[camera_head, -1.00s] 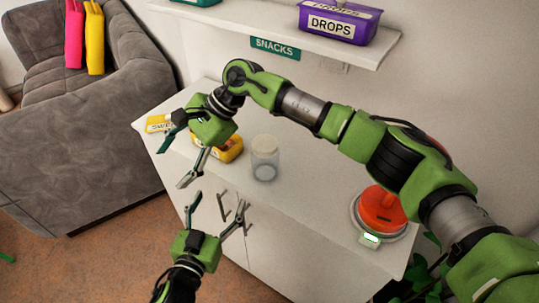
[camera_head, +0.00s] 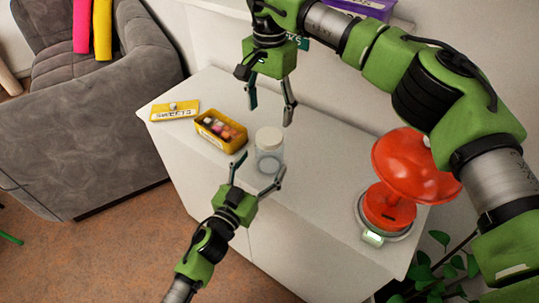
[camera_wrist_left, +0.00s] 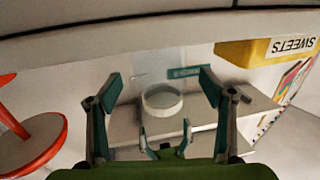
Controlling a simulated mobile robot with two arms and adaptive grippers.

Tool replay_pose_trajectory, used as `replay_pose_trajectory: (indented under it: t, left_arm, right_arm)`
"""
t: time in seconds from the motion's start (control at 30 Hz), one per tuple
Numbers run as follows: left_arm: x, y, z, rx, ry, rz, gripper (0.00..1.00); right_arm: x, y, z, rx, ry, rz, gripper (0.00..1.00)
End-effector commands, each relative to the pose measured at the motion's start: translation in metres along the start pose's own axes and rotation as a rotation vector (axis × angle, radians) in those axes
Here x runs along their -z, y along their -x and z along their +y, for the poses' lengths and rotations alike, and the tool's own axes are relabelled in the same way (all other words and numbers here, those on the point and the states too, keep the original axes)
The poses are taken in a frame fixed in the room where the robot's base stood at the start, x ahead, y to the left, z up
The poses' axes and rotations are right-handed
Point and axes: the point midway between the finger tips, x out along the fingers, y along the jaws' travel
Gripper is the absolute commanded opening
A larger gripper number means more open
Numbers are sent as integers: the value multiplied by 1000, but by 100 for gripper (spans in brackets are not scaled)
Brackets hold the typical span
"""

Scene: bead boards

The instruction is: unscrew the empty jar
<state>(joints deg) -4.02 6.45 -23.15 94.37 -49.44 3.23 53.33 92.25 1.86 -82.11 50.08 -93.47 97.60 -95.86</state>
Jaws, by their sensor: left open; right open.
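The empty jar (camera_head: 269,158) is clear with a pale lid (camera_head: 268,137) and stands upright on the white cabinet top. It also shows in the left wrist view (camera_wrist_left: 162,101), between the fingers. My left gripper (camera_head: 260,164) is open at the front of the jar, its fingers spread to either side; I cannot tell whether they touch it. My right gripper (camera_head: 271,112) is open and empty, pointing down, above or behind the jar's lid in the picture.
A yellow box (camera_head: 222,142) of sweets stands left of the jar, with its yellow lid (camera_head: 160,114) beyond it. A red scale (camera_head: 388,208) stands at the right. Bare cabinet top (camera_head: 320,195) lies between jar and scale. A grey sofa (camera_head: 90,140) is at the left.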

Motion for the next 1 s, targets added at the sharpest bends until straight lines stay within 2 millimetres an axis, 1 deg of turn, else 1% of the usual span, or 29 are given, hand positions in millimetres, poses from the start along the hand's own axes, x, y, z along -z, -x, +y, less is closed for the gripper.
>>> replay_pose_trajectory:
  t: [0.03, 0.1, 0.2, 0.3, 0.43, 0.67, 0.7, 0.77, 0.8, 0.87, 0.9, 0.93, 0.97, 1.0]
  left_arm:
    - [1, -11, 0, 1, -1, 2, 74]
    - [1, -22, 0, 0, 0, 2, 74]
    - [0, -34, 0, 1, -1, 0, 74]
    - [0, -43, 0, 1, 1, 0, 74]
    - [0, -48, 0, 0, 0, -1, 74]
    - [0, -48, 0, 0, 0, -1, 74]
    - [0, -48, 0, 0, 0, -1, 72]
    - [0, -48, 0, 0, 0, -1, 56]
    - [0, -48, 0, 0, 0, -1, 46]
    - [0, -48, 0, 0, 0, -1, 30]
    - [0, -48, 0, 0, 0, -1, 20]
    - [0, -48, 0, 0, 0, -1, 15]
    - [0, -48, 0, 0, 0, -1, 4]
    - [0, -48, 0, 0, 0, -1, 0]
  right_arm:
    - [0, 0, 0, 0, 0, 0, 63]
    - [0, 0, 0, 1, 0, -1, 63]
    - [0, 0, 0, 1, 0, -1, 63]
    - [0, 0, 0, 1, 0, -1, 63]
    - [0, 0, 0, 1, 0, -1, 63]
    - [0, 0, 0, 1, 0, -1, 63]
    - [0, 0, 0, 1, 0, -1, 63]
    - [0, 0, 0, 1, 0, -1, 63]
    - [0, 0, 0, 1, 0, -1, 63]
    - [0, 0, 0, 1, 0, -1, 63]
    - [0, 0, 0, 1, 0, -1, 63]
    - [0, 0, 0, 1, 0, -1, 63]
    - [0, 0, 0, 1, 0, -1, 63]
    - [0, 0, 0, 1, -2, -1, 63]
